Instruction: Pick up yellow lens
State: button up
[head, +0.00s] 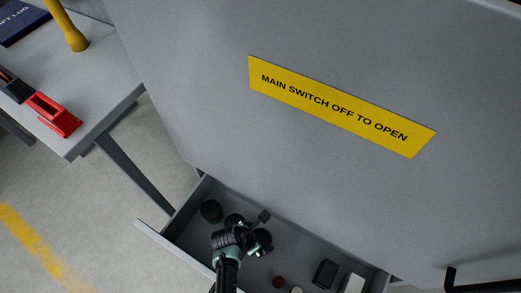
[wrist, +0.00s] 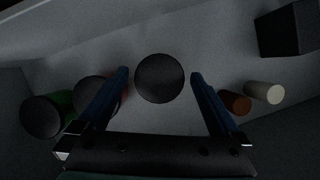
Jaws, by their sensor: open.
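No yellow lens colour shows clearly in either view. In the wrist view a dark round disc (wrist: 160,84), seen from its top, lies between the fingers of my gripper (wrist: 160,76); its side is hidden. My gripper is open, one finger on each side of the disc. To the left are a dark-topped cylinder with a green side (wrist: 42,116) and another dark round top (wrist: 92,92), partly behind the left finger. In the head view my gripper (head: 250,232) is over the open drawer (head: 300,250), hiding some of the dark round pieces.
A brown cylinder (wrist: 236,103), a cream cylinder (wrist: 264,92) and a black block (wrist: 288,30) lie to the right. A white box (head: 352,283) is further right in the drawer. The drawer walls and cabinet front (head: 330,180) enclose the space. A grey table (head: 95,85) stands at left.

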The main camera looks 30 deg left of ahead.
aim_at(262, 239)
jog(key=shift+w+d+f, duration=0.1)
jog(key=shift+w+f, duration=0.1)
jog(key=shift+f, duration=0.35)
jog(key=f+b, duration=0.2)
jog(key=f, duration=0.1)
jog(key=f+b, duration=0.1)
jog(key=b, duration=0.1)
jog(key=shift+w+d+f, duration=0.1)
jog(key=shift+w+f, duration=0.1)
jog(key=shift+w, duration=0.05)
jog(key=shift+w+d+f+b, duration=0.15)
jog(key=shift+w+f+b, duration=0.1)
jog(key=shift+f+b, duration=0.2)
jog(key=shift+r, duration=0.1)
jog(key=c, duration=1.1)
